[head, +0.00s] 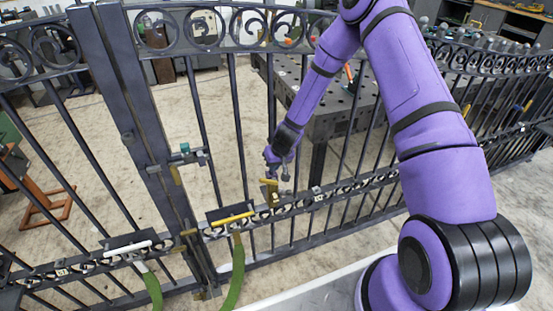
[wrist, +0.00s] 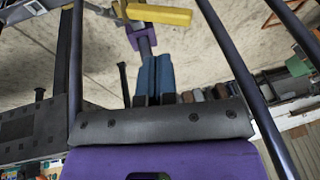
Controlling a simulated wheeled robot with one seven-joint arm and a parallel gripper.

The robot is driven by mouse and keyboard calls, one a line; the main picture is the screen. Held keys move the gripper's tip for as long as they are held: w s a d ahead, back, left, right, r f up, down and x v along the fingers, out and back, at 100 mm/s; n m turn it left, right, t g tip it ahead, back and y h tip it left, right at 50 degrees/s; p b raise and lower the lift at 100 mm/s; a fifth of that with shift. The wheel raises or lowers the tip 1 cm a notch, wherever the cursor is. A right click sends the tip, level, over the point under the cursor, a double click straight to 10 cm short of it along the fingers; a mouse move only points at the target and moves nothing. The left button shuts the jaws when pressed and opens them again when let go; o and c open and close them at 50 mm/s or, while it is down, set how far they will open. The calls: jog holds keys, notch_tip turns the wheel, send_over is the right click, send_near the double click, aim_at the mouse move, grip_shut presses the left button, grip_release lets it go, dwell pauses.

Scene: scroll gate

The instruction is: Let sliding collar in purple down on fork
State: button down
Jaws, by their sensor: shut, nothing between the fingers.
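A small purple piece (wrist: 142,38), which looks like the sliding collar, shows just beyond my fingertips in the wrist view. It sits on a dark upright part, below a yellow bar (wrist: 158,13). My gripper (wrist: 154,60) has its two blue fingers side by side, shut and empty, pointing at the purple piece. Whether the tips touch it I cannot tell. In the head view my gripper (head: 284,172) hangs at the gate's middle rail, close to a brass-yellow block (head: 268,188). I cannot make out the fork; the collar is not clear in the head view.
The dark gate (head: 240,140) with upright bars and scrolls spans the view. A latch with a teal knob (head: 190,155) is on its post. Yellow (head: 233,218) and white (head: 128,248) handles lie along the lower rail. A perforated table (head: 335,105) stands behind the bars.

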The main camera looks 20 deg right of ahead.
aim_at(262, 179)
jog(key=shift+w+a+f, duration=0.1)
jog(key=shift+a+f, duration=0.25)
jog(key=shift+f, duration=0.35)
jog(key=shift+a+f, duration=0.4)
jog(key=shift+f, duration=0.35)
jog(key=shift+w+a+f, duration=0.1)
jog(key=shift+a+f, duration=0.25)
jog(key=shift+f, duration=0.35)
jog(key=shift+s+a, duration=0.1)
jog(key=shift+a, duration=0.05)
jog(key=shift+a+f+h, duration=0.3)
jog(key=shift+a+h, duration=0.15)
jog(key=shift+h, duration=0.25)
jog(key=shift+a+f, duration=0.45)
jog(key=shift+f, duration=0.1)
